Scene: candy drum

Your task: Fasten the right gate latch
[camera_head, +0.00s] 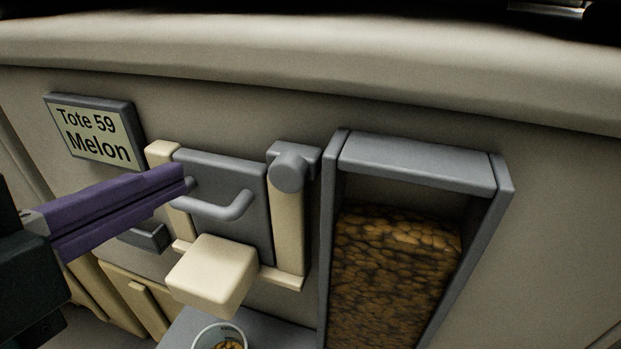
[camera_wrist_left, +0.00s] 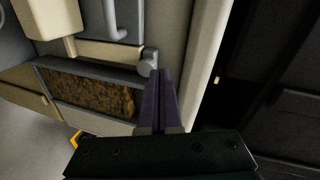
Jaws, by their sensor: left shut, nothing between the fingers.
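The right gate latch (camera_head: 290,168) is a grey piece with a round knob at the top of the right cream post (camera_head: 289,235). It also shows in the left wrist view (camera_wrist_left: 148,62), close to the fingertips. The grey gate (camera_head: 225,180) stands upright between two cream posts and has a bar handle (camera_head: 232,210). My left gripper (camera_head: 187,182) is shut and empty; its purple fingers appear at the gate's left side in the head view. In the left wrist view (camera_wrist_left: 160,72) the fingertips point toward the latch. Whether they touch anything cannot be told.
A cream block (camera_head: 212,275) juts out below the gate, above a cup with candy (camera_head: 219,337). A grey-framed window (camera_head: 415,165) of brown candy stands to the right. A "Tote 59 Melon" sign (camera_head: 95,131) is at upper left. A grey block (camera_head: 150,238) shows below my fingers.

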